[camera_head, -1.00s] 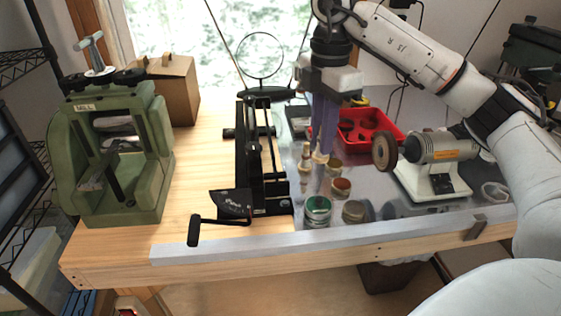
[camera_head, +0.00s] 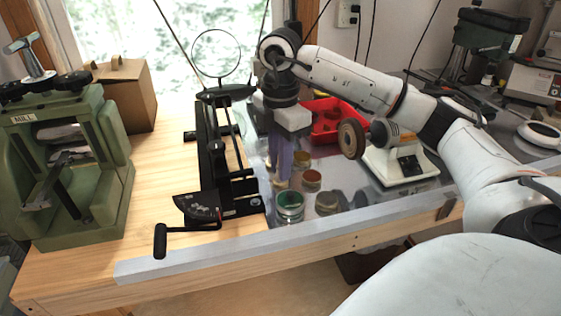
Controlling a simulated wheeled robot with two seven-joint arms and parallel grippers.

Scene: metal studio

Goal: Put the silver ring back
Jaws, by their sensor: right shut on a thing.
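My right gripper (camera_head: 283,178) points straight down over the metal-topped part of the bench, just behind the green-topped round tin (camera_head: 290,207). Its purple fingers are closed together on something small. I take this to be the silver ring, but it is too small to make out at the fingertips. I see no silver ring lying elsewhere on the bench. The fingertips are low, close to the bench top, and I cannot tell whether they touch anything. My left gripper is not in view.
Several small round tins, one reddish (camera_head: 311,179) and one dull (camera_head: 327,203), stand close by. A red tray (camera_head: 325,137) and a bench grinder (camera_head: 400,163) are to the right. A black long-framed tool (camera_head: 214,190) stands left, then a green mill (camera_head: 75,190) and a cardboard box (camera_head: 128,95).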

